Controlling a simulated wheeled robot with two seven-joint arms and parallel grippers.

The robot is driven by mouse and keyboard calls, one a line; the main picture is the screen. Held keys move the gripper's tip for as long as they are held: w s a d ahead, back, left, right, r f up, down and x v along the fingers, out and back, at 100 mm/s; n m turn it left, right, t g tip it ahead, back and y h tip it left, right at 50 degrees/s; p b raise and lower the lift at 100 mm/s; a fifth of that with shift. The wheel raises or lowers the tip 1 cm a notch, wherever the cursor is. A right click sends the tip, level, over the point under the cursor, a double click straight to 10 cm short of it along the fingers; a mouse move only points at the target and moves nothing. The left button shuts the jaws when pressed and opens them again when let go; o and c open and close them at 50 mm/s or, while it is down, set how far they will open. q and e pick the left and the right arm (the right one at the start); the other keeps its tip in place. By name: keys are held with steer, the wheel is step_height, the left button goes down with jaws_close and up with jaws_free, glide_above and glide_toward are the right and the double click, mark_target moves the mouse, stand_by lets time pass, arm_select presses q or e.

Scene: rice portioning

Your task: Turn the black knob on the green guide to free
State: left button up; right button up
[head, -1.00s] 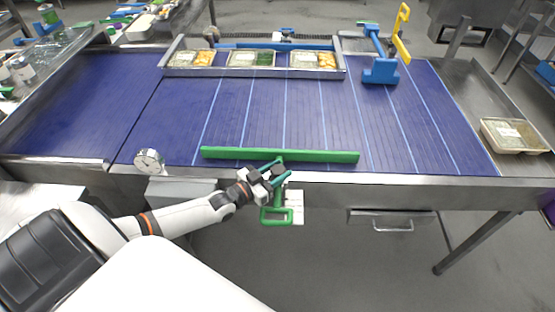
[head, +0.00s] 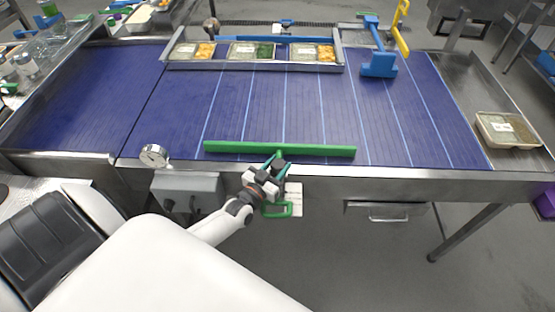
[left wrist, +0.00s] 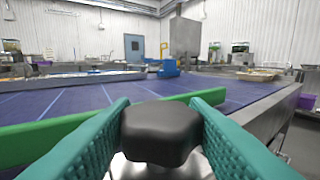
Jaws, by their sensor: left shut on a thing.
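The green guide (head: 235,148) lies across the near edge of the blue belt, with a green handle (head: 284,211) hanging below the edge. The black knob (left wrist: 160,133) sits at the front of the guide. In the left wrist view it fills the space between my two teal fingers. My left gripper (head: 275,166) is shut on the knob, at the belt's near edge. The green bar (left wrist: 60,133) runs behind the knob. The knob's lower part and any free or locked marking are hidden. My right gripper is not in view.
A metal rack (head: 255,66) at the back of the belt (head: 290,110) holds several food trays. A dial gauge (head: 153,155) sits at the near left edge. Another tray (head: 505,130) is far right.

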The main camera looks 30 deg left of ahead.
arm_select(q)
steer(key=shift+r, duration=0.1)
steer(key=o, duration=1)
steer(key=shift+c, duration=0.2)
steer(key=s+b, duration=0.2)
steer(key=s, duration=1)
steer(key=shift+w, duration=0.1)
